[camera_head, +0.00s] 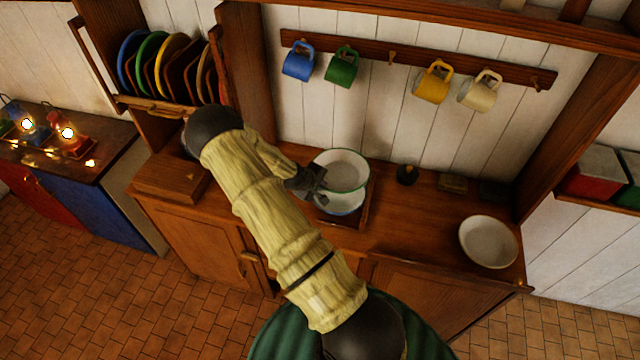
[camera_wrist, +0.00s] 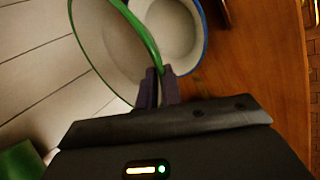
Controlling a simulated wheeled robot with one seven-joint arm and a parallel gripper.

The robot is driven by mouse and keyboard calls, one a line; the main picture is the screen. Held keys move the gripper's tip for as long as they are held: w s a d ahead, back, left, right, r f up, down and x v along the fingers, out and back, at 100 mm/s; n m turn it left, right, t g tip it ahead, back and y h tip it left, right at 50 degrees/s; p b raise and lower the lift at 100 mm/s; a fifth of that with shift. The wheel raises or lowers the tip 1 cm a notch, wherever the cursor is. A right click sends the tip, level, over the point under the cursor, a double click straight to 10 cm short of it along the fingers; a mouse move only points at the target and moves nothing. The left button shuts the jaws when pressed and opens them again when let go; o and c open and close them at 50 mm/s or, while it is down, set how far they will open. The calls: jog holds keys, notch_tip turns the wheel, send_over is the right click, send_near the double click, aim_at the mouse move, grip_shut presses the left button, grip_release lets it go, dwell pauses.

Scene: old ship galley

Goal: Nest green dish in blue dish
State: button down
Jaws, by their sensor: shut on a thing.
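The green dish (camera_head: 342,169) is a white bowl with a green rim. My gripper (camera_head: 316,188) is shut on its rim and holds it above the blue dish (camera_head: 342,203). In the wrist view the fingers (camera_wrist: 158,86) pinch the green rim, and the green dish (camera_wrist: 108,45) covers the left part of the view. The blue dish (camera_wrist: 178,40), white with a blue rim, shows beyond it and is partly hidden by it. In the head view the blue dish is low on the counter, in a wooden tray (camera_head: 366,210). I cannot tell whether the dishes touch.
A wide pale bowl (camera_head: 488,242) stands on the counter's right end. A small dark object (camera_head: 407,175) is near the wall. Mugs (camera_head: 342,67) hang from a rail above. A plate rack (camera_head: 165,65) and a wooden box (camera_head: 171,177) are at left.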

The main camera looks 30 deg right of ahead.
aim_at(320, 206)
jog(key=shift+w+f+b, duration=0.15)
jog(key=shift+f+b, duration=1)
jog(key=shift+f, duration=0.7)
jog(key=shift+w+f+b, duration=0.1)
jog(key=shift+f+b, duration=0.4)
jog(key=shift+f, duration=0.2)
jog(key=shift+s+a+f+b, duration=0.1)
jog(key=shift+s+f+b, duration=0.1)
jog(key=shift+f+b, duration=0.3)
jog(key=shift+d+f, duration=0.2)
jog(key=shift+f, duration=0.3)
jog(key=shift+s+r, duration=0.1)
jog(key=shift+a+b, duration=0.15)
jog(key=shift+b, duration=0.15)
jog(key=shift+f+b, duration=0.9)
jog(key=shift+f, duration=0.1)
